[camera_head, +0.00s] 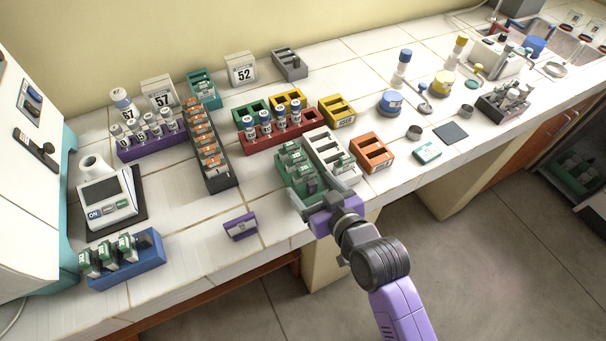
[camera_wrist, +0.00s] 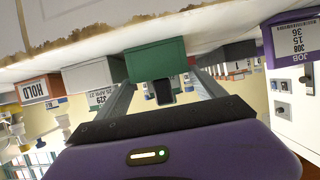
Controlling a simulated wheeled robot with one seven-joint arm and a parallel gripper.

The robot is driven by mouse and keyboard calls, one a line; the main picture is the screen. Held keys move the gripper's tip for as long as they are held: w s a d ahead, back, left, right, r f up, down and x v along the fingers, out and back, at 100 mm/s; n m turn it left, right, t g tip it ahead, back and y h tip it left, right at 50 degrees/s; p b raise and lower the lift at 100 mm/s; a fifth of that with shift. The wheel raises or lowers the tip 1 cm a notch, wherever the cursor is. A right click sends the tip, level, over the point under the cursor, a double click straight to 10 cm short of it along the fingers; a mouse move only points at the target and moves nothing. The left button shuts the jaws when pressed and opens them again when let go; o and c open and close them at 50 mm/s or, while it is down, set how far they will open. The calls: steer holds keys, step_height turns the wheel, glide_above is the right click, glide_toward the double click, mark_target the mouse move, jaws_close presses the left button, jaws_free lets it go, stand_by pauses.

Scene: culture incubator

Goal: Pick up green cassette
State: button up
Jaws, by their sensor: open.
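Several green cassettes (camera_head: 293,158) stand in a green rack (camera_head: 284,177) near the front edge of the counter. One more green cassette (camera_head: 344,161) is in the white rack (camera_head: 324,143) beside it. Others (camera_head: 108,251) stand in a blue rack (camera_head: 138,272) at the far left. My gripper (camera_head: 318,193) is open at the near end of the green rack, partly hiding it. In the wrist view, the green rack's end face (camera_wrist: 155,60) shows between and beyond my two fingers (camera_wrist: 162,88). I cannot tell whether the fingers touch it. No cassette is clearly held.
An orange rack (camera_head: 372,154) stands right of the white rack, close to my gripper. A small purple block (camera_head: 240,227) lies to the left, near the edge. A dark rack of orange cassettes (camera_head: 208,150) and a red vial rack (camera_head: 278,133) stand behind. Bare counter (camera_head: 195,235) lies at front left.

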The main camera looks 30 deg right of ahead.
mark_target(306, 180)
steer(key=shift+p+x, duration=0.65)
steer(key=shift+x, duration=2.3)
steer(key=shift+a+r, duration=0.1)
steer(key=shift+r, duration=0.05)
steer(key=c, duration=1.1)
steer(key=shift+c, duration=0.6)
steer(key=shift+r, duration=0.15)
